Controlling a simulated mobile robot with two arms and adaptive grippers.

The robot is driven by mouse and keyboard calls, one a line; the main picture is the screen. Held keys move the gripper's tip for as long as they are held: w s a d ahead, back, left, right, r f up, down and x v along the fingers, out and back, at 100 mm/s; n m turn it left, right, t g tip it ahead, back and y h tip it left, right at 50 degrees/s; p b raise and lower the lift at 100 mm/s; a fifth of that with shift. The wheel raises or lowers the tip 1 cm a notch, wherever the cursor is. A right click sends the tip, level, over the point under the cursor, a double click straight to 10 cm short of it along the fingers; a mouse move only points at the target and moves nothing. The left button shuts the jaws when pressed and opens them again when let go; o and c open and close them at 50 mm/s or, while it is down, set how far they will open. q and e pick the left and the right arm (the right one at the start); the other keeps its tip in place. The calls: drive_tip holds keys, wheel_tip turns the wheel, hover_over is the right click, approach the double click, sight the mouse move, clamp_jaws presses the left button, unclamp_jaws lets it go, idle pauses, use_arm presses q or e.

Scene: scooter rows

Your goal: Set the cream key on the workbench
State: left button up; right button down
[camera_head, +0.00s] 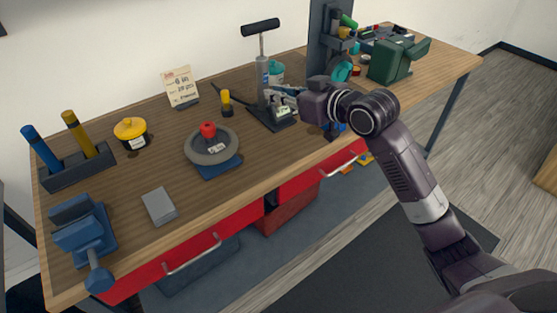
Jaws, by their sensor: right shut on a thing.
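The workbench (208,186) has a brown wooden top and red drawers. My right gripper (277,98) is over the back middle of the bench, beside the grey floor pump (263,72) and above its black base. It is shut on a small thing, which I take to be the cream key. The fingers and the small size hide its shape, and I cannot tell whether it touches the bench. My left gripper is not in view.
A tyre with a red object (208,130) on it, a yellow-lidded pot (131,133), a grey box (160,206), a blue vise (84,231) and a green machine (396,62) stand on the bench. Bare wood shows at the front, right of the grey box.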

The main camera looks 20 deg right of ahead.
drive_tip(key=shift+m+h, duration=0.5)
drive_tip(key=shift+h, duration=0.1)
drive_tip(key=f, duration=0.6)
drive_tip(key=w+f, duration=0.1)
drive_tip(key=f, duration=0.4)
drive_tip(key=w+d+f, duration=0.1)
drive_tip(key=f, duration=0.5)
drive_tip(key=shift+w+f+p, duration=0.15)
drive_tip(key=shift+f+p, duration=0.15)
drive_tip(key=shift+p, duration=0.05)
drive_tip(key=c, duration=2)
unclamp_jaws()
drive_tip(key=shift+d, duration=0.1)
drive_tip(key=shift+o, duration=0.2)
drive_tip(key=shift+t, duration=0.3)
drive_tip(key=b+v, duration=0.1)
drive_tip(key=v, duration=1.1)
drive_tip(key=shift+r, duration=0.15)
